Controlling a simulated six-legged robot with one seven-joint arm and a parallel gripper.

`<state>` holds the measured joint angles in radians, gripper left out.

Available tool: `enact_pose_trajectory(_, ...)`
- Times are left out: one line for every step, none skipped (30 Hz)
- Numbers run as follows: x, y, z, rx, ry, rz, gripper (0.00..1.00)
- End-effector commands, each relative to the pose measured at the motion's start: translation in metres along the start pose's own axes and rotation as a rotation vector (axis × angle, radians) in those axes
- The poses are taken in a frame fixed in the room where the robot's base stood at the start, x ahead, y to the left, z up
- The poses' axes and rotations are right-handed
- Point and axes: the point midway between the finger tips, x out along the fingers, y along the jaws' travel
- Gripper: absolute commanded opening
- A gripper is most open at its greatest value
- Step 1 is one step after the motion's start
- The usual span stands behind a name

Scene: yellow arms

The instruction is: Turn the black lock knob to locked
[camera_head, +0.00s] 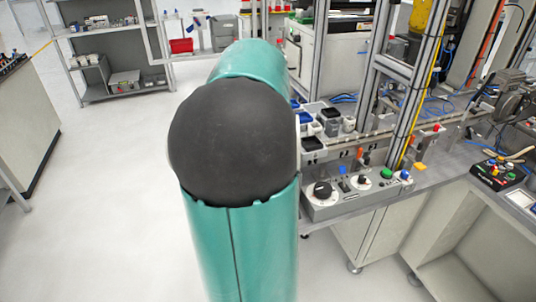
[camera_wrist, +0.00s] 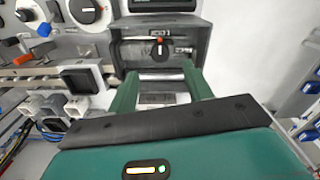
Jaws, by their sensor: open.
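A small black knob (camera_wrist: 160,52) with a red-orange mark sits on a grey box face (camera_wrist: 128,50) at the top middle of the wrist view. It looks like the lock knob, with small labels too small to read beside it. My gripper (camera_wrist: 160,76) is open, with its two green fingers apart and pointing toward the box. The knob appears beyond the fingertips, between their lines. I see nothing held between the fingers. In the head view my teal arm hides the gripper, and I cannot make out this knob there.
A control panel (camera_head: 345,201) with a larger black dial (camera_head: 322,189) and green and blue buttons stands on the bench right of my arm. The large dial also shows in the wrist view (camera_wrist: 85,10). Open floor (camera_head: 110,190) lies left.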

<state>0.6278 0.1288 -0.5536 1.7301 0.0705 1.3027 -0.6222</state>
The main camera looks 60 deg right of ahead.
Motion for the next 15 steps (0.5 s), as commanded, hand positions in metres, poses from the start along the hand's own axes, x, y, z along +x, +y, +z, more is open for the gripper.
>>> enact_pose_trajectory(-0.013, 0.0, -0.001, -0.001, 0.003, 0.002, 0.5)
enact_pose_trajectory(-0.019, 0.0, 0.0, -0.001, 0.003, 0.002, 0.5)
enact_pose_trajectory(-0.028, 0.0, -0.001, -0.001, 0.002, 0.002, 0.5)
enact_pose_trajectory(-0.034, 0.0, -0.001, -0.001, 0.003, 0.003, 0.5)
enact_pose_trajectory(-0.04, 0.0, 0.0, -0.001, 0.002, 0.002, 0.5)
enact_pose_trajectory(-0.047, 0.0, 0.0, -0.001, 0.003, 0.002, 0.5)
enact_pose_trajectory(-0.051, 0.0, 0.0, -0.001, 0.001, 0.001, 0.5)
enact_pose_trajectory(-0.055, 0.0, 0.0, -0.001, 0.001, 0.001, 0.5)
enact_pose_trajectory(-0.06, 0.0, 0.0, -0.001, 0.001, 0.001, 0.5)
enact_pose_trajectory(-0.063, 0.0, 0.0, -0.001, 0.0, 0.001, 0.5)
enact_pose_trajectory(-0.065, 0.0, 0.0, -0.001, -0.001, 0.0, 0.5)
enact_pose_trajectory(-0.067, 0.0, 0.0, -0.001, 0.0, 0.0, 0.5)
enact_pose_trajectory(-0.069, 0.0, 0.0, -0.001, 0.0, 0.001, 0.5)
enact_pose_trajectory(-0.07, 0.0, 0.0, -0.001, 0.0, 0.0, 0.5)
enact_pose_trajectory(-0.07, 0.0, 0.0, -0.001, -0.001, 0.0, 0.5)
